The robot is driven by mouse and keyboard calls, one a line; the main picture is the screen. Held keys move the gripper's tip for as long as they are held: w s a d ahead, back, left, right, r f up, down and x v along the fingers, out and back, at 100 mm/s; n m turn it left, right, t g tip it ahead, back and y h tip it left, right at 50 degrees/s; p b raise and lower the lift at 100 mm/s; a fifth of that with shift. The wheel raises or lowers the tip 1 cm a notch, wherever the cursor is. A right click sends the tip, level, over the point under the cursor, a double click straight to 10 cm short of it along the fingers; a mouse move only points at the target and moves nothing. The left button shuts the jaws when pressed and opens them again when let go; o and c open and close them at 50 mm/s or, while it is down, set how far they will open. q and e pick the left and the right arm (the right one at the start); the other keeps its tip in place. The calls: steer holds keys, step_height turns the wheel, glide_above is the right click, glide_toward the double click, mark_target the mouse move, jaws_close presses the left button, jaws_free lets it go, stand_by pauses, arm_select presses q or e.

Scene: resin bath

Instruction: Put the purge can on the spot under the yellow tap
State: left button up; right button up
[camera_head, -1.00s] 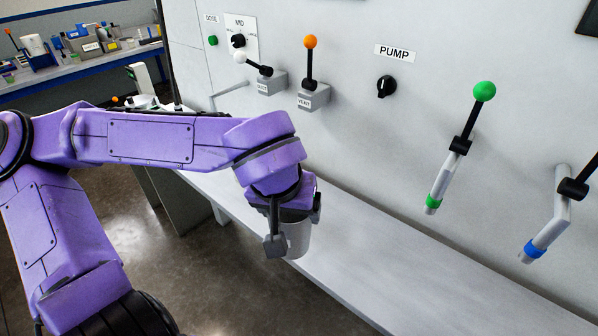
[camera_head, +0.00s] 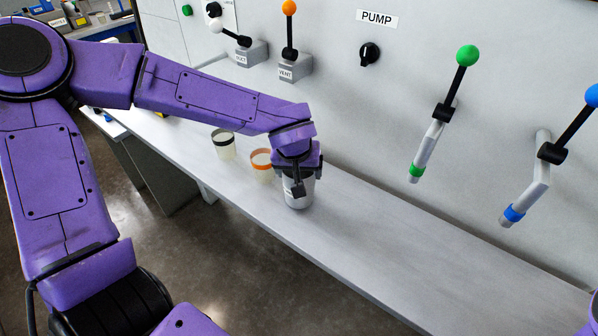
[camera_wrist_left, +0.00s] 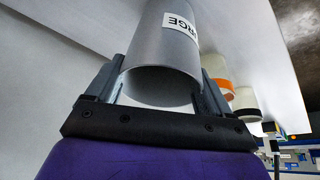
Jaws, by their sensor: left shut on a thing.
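The purge can (camera_head: 299,199) is a grey metal cylinder, held upright low at the bench top; I cannot tell whether it touches. In the left wrist view the can (camera_wrist_left: 165,55) shows a white label reading PURGE, upside down. My left gripper (camera_head: 297,184) is shut on it, with one finger on each side (camera_wrist_left: 163,90). No yellow tap and no spot under one are in view. My right gripper is not in view.
Beside the can stand a cup with an orange band (camera_head: 262,174) and one with a black band (camera_head: 224,151). Taps with green (camera_head: 467,55) and blue (camera_head: 592,96) knobs hang on the wall. The bench (camera_head: 420,255) is clear to the right.

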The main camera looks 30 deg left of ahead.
arm_select(q)
steer(key=shift+w+d+f, duration=0.1)
steer(key=shift+w+f, duration=0.1)
steer(key=shift+f, duration=0.4)
steer(key=o, duration=1.3)
steer(key=shift+s, duration=0.1)
